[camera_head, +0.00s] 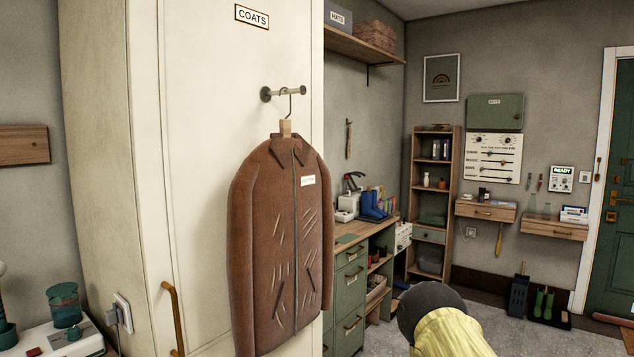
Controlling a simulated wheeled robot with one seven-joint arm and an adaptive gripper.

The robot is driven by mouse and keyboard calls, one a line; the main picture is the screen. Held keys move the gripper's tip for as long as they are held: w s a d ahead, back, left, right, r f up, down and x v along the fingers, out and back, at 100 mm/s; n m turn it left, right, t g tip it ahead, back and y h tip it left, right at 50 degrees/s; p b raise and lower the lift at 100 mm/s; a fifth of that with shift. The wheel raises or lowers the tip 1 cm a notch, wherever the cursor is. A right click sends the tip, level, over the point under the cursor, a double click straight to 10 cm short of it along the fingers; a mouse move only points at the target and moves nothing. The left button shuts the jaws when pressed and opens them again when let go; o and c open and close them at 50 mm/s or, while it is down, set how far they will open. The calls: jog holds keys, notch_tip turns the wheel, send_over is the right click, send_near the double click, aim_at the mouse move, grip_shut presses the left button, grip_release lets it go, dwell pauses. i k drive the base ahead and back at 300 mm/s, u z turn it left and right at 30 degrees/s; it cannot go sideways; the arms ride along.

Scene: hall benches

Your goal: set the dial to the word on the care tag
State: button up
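A brown jacket (279,240) hangs on a hanger from a metal peg (283,93) on the cream cabinet door. A small white label (308,181) is on its chest, its print too small to read. I cannot tell which is the care tag. A white device with a teal container (65,305) stands at the lower left, partly cut off; no clear dial shows on it. A pale wall panel (494,158) at the back right carries small knobs and sliders. My gripper is out of view.
The cream cabinet (200,60) bears a COATS sign (252,17) and a brass handle (173,318). A READY display (562,179) hangs near the green door (614,210). Grey floor is open at lower right.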

aim_at(74, 333)
jog(key=u, duration=1.25)
jog(key=k, duration=0.55)
jog(key=u, duration=0.15)
jog(key=i, duration=1)
jog(key=u, duration=0.1)
